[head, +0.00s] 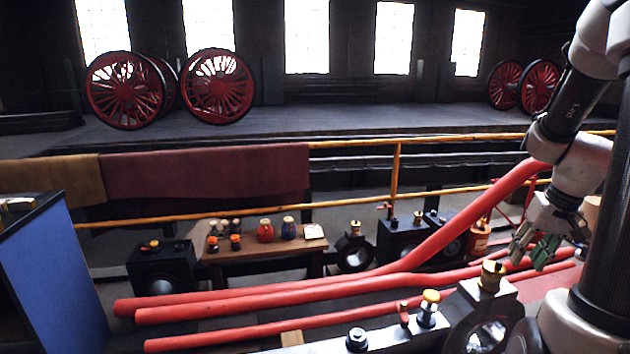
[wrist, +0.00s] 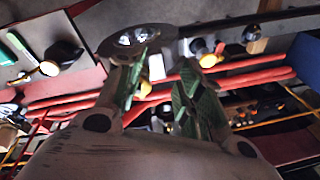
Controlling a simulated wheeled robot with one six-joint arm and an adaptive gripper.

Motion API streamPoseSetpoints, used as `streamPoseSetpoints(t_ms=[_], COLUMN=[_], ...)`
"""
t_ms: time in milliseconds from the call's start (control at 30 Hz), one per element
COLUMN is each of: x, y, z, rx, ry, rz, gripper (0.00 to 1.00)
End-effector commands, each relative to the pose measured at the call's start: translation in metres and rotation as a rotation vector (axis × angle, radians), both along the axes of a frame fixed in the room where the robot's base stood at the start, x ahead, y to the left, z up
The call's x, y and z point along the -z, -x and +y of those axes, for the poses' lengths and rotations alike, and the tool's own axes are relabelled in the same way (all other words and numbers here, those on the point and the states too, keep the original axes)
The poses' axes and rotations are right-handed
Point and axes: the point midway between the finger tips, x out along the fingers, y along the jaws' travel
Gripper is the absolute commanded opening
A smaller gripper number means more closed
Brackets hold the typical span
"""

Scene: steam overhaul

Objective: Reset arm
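My arm stands at the right in the head view, with its links folded down toward the red pipes. My gripper (head: 533,252) hangs at the arm's end with its green-padded fingers pointing down, above the red pipes and just right of a brass-capped fitting. In the wrist view my gripper (wrist: 165,75) shows its two green fingers spread apart with a gap between them. Nothing is held between the fingers. A brass and dark ring-shaped fitting (head: 490,290) stands below and left of the gripper, apart from it.
Long red pipes (head: 270,297) cross the foreground. A small wooden table (head: 262,247) with jars stands behind them. A yellow railing (head: 395,185) carries a maroon cloth (head: 215,184). A blue panel (head: 55,275) is at the left. Red wheels (head: 218,87) stand on the far platform.

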Motion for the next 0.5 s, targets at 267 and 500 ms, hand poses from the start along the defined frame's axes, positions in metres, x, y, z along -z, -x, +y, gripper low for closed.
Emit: streamPoseSetpoints(t_ms=[267,500], x=[-0.061,-0.104], y=[0.064,0.114], z=[0.071,0.121], rx=[0.01,-0.139], ry=[0.043,0.151], rz=[0.066,-0.034], gripper=[0.37,0.37])
